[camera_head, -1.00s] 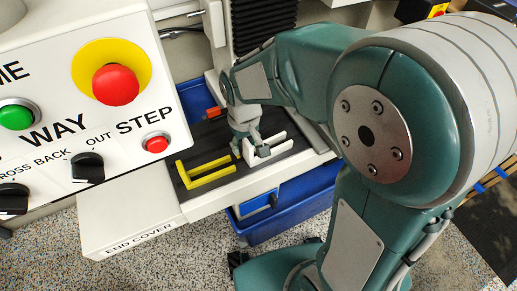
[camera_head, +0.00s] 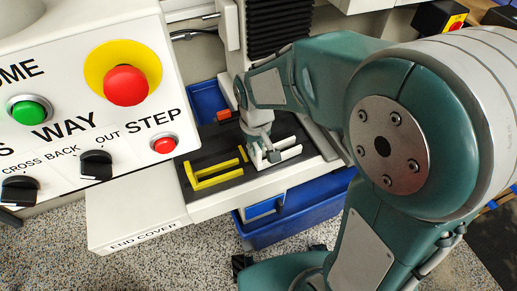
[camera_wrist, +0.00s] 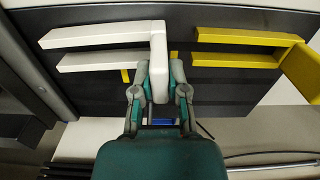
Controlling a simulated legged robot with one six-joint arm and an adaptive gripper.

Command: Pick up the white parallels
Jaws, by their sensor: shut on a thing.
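The white parallels (camera_wrist: 92,35) are a U-shaped white piece with two long bars joined by a crossbar at one end. In the wrist view my gripper (camera_wrist: 159,80) has its two fingers on either side of the crossbar and is shut on it. In the head view the white parallels (camera_head: 286,152) are at the right part of the dark bed, with my gripper (camera_head: 262,154) at their left end. I cannot tell whether they touch the bed or are slightly above it.
Yellow parallels (camera_head: 217,179) lie to the left on the dark bed (camera_head: 229,164), and also show in the wrist view (camera_wrist: 240,36). A control panel (camera_head: 75,80) with buttons stands at left. A blue bin (camera_head: 300,213) is below the bed.

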